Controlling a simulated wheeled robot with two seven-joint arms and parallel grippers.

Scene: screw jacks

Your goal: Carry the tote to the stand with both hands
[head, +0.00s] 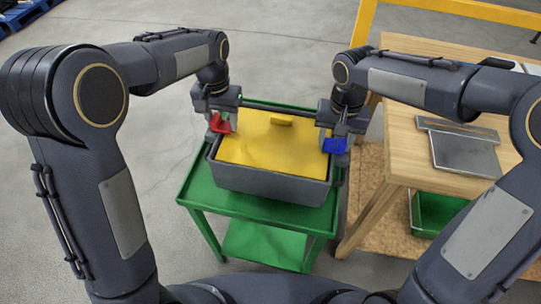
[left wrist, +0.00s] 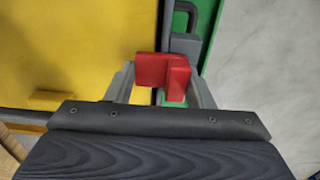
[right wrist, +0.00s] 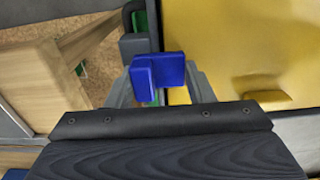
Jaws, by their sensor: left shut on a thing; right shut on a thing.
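The grey tote (head: 268,186) with a yellow lid (head: 262,148) is over the top of a green stand (head: 325,218), roughly level. I cannot tell whether its underside touches the stand.
A wooden workbench (head: 408,150) stands close on the right, with a grey metal plate (head: 463,152) on top and a green bin (head: 436,212) below. A yellow rail (head: 450,8) runs behind. The concrete floor (head: 150,180) left of the stand is clear.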

